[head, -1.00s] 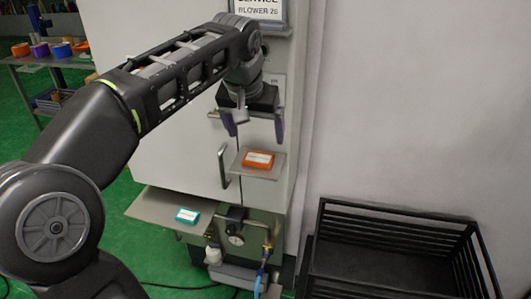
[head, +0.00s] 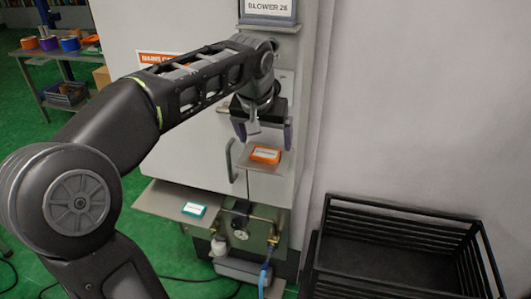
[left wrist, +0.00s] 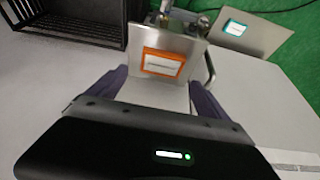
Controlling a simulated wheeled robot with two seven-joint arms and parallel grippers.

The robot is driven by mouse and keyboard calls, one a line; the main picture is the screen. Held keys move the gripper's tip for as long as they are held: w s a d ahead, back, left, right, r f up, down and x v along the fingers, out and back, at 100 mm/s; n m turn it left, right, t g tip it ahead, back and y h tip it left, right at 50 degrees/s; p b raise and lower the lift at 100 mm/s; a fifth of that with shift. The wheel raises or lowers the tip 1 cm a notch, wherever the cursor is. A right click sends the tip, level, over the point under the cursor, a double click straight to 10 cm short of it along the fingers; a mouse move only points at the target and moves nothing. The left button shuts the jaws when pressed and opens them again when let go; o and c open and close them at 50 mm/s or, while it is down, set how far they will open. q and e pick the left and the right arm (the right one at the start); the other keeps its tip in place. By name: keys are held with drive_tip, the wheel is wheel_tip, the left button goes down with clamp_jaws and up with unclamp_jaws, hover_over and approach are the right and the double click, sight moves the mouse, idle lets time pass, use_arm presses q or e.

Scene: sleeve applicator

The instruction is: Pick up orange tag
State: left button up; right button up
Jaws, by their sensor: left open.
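The orange tag (head: 266,155) has a white label and lies flat on a small grey shelf (head: 245,160) on the front of the cabinet. It also shows in the left wrist view (left wrist: 163,62), ahead of the fingers and between their lines. My left gripper (head: 263,140) is open, its purple fingers pointing down just above the tag and apart from it. In the left wrist view the fingers (left wrist: 160,92) stand on either side with nothing between them. My right gripper is in neither view.
A teal tag (head: 194,209) lies on a lower, wider shelf (head: 160,199) to the left. A cabinet handle (head: 230,160) stands close beside the small shelf. A black crate (head: 395,222) stands at the right. Pipework with a gauge (head: 240,234) is below.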

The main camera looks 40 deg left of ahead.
sight(267, 148)
use_arm(q)
drive_tip(key=x, duration=0.3)
drive_tip(key=shift+f, duration=0.15)
drive_tip(key=shift+c, duration=0.6)
drive_tip(key=c, duration=1.3)
wheel_tip(267, 148, up, 10)
drive_tip(key=shift+r, duration=0.1)
idle(0.4)
